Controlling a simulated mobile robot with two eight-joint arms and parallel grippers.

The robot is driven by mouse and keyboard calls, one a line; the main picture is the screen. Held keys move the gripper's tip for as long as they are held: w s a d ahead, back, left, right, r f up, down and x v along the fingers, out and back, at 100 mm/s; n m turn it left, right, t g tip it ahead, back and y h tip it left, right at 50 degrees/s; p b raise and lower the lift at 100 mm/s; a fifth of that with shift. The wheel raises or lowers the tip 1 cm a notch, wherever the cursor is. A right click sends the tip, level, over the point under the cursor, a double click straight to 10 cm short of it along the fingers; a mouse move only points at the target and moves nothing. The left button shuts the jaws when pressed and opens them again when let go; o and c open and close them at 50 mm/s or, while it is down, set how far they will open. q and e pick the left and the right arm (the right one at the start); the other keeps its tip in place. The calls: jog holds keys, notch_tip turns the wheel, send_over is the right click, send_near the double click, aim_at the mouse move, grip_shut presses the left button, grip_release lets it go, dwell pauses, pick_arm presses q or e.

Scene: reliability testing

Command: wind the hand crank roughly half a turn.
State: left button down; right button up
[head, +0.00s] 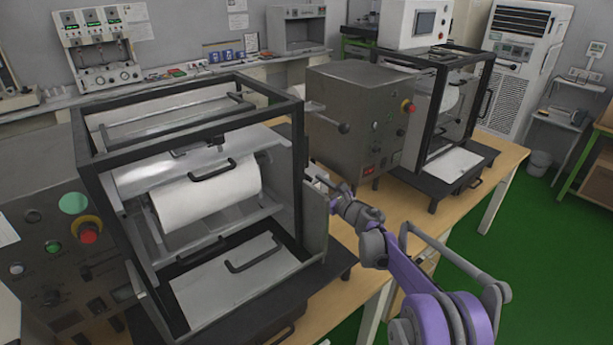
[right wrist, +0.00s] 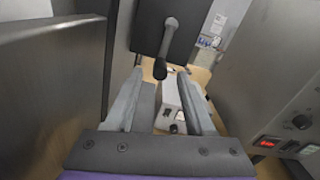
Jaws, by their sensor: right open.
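The hand crank (head: 330,120) sticks out from the side of the left machine, near its upper right corner. Its arm ends in a dark round knob (head: 343,128). In the right wrist view the crank (right wrist: 168,38) hangs from a dark panel, its handle end just above and between the fingertips. My right gripper (head: 322,181) is below the crank in the head view, beside the machine's right side. In the wrist view its fingers (right wrist: 159,74) are apart with nothing gripped; the crank appears beyond them. My left gripper is not in view.
The left machine (head: 292,108) has a dark frame around a white roll (head: 210,196). A second machine's grey cabinet (head: 352,108) stands to the right, leaving a narrow gap. In the wrist view, grey walls flank the gripper. Wooden tabletop (head: 405,205) shows between the machines.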

jog(key=shift+p+x, duration=0.35)
jog(key=shift+x, duration=2.05)
grip_shut()
